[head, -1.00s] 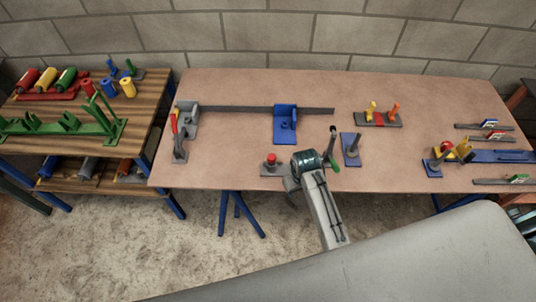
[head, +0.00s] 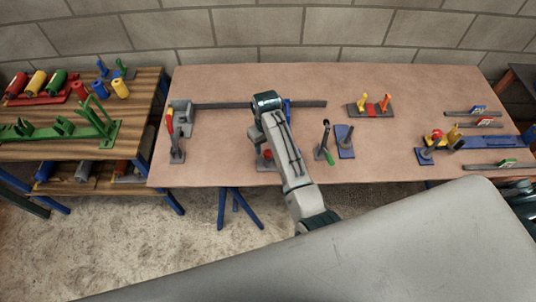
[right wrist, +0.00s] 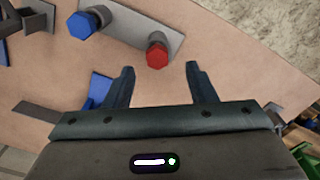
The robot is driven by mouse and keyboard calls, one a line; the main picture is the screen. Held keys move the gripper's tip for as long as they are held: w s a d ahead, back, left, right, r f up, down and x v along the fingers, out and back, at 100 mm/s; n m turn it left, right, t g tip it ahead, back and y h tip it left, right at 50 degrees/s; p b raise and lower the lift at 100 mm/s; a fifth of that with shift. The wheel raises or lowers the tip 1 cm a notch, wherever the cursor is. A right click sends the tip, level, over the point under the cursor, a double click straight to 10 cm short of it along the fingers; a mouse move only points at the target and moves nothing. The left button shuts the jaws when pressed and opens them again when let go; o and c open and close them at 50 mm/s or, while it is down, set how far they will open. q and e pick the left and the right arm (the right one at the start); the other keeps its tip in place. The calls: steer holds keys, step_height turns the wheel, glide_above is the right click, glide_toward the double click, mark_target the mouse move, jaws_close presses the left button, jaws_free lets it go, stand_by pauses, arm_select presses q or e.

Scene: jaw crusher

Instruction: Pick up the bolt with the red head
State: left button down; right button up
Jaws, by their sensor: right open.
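The bolt with the red head (right wrist: 157,55) stands in a grey plate (right wrist: 130,30) in the right wrist view. A bolt with a blue head (right wrist: 82,25) stands in the same plate, to its left. My right gripper (right wrist: 160,76) is open and empty. The red head shows just beyond the gap between its fingertips, apart from both fingers. In the head view the red head (head: 267,153) is partly covered by my right arm, and the blue-headed bolt is hidden. There the fingers of my right gripper are hidden behind the wrist. My left gripper is not in view.
A blue bracket on a long dark bar (head: 225,105) lies behind the arm. A green-tipped lever (head: 325,142) and a blue plate with a grey post (head: 345,142) stand to the right. A red-handled clamp (head: 174,140) stands at the table's left end.

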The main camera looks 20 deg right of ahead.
mark_target(268, 158)
steer(key=shift+f+p, duration=0.5)
steer(key=shift+f, duration=0.15)
steer(key=f+p, duration=0.1)
steer(key=f, duration=0.2)
steer(key=shift+d+f, duration=0.15)
steer(key=shift+d, duration=0.05)
steer(key=shift+f, duration=0.5)
steer(key=c, duration=1)
jaws_close()
steer(key=shift+r, duration=0.1)
